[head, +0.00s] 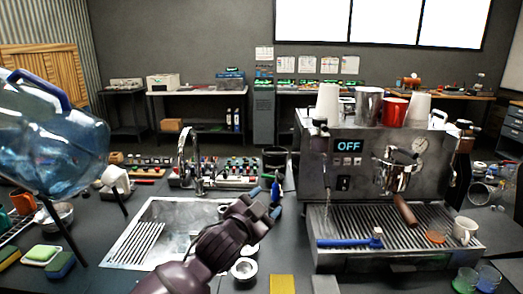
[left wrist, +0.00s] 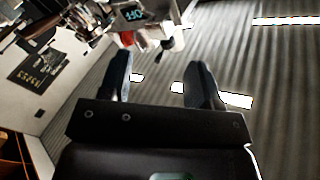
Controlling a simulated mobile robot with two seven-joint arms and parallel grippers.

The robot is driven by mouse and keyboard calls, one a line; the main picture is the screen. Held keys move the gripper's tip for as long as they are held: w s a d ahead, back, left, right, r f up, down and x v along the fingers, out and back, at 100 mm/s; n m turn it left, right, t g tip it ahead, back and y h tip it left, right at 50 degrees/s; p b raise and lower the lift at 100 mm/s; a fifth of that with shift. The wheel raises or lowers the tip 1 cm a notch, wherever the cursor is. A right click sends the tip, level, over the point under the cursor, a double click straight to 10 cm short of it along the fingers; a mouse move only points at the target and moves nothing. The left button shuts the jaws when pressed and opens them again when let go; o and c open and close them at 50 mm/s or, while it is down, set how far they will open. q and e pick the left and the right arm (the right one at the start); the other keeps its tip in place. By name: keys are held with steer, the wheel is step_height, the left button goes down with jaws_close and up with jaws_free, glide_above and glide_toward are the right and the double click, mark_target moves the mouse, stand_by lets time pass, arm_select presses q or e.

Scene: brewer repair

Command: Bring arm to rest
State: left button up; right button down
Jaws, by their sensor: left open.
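My left arm comes in from the lower middle of the head view. Its gripper (head: 266,199) is raised over the counter, between the sink and the espresso machine (head: 347,165). In the left wrist view the two dark fingers of the left gripper (left wrist: 158,82) stand apart with nothing between them. The machine's lit OFF display shows in the head view. A portafilter (head: 404,207) with a brown handle is at the machine's front. My right gripper is not in view.
A sink (head: 160,213) lies left of the arm, and a blue water jug (head: 50,140) stands at far left. A blue-handled brush (head: 350,242) and white mug (head: 465,230) are on the drip tray (head: 440,252). A yellow sponge (head: 282,284) lies at the front edge.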

arm_select(q)
steer(key=s+a+f+n+y, duration=0.3)
steer(key=s+a+f+n, duration=0.15)
steer(key=a+f, duration=0.4)
steer(key=s+a+f+n+y, duration=0.3)
steer(key=s+a+f+n, duration=0.15)
steer(key=a+f, duration=0.4)
steer(key=s+a+f+n+g+y, duration=0.1)
steer(key=s+a+f+y, duration=0.1)
steer(key=s+a+f, duration=0.4)
steer(key=s+a+f+n+g+y, duration=0.1)
steer(key=s+a+f+n+g, duration=0.1)
steer(key=s+a+f, duration=0.3)
steer(key=s+f, duration=0.4)
steer(key=s, duration=0.6)
steer(key=shift+s+a+f+g+y, duration=0.3)
steer(key=shift+s+a+y, duration=0.05)
steer(key=shift+y, duration=0.05)
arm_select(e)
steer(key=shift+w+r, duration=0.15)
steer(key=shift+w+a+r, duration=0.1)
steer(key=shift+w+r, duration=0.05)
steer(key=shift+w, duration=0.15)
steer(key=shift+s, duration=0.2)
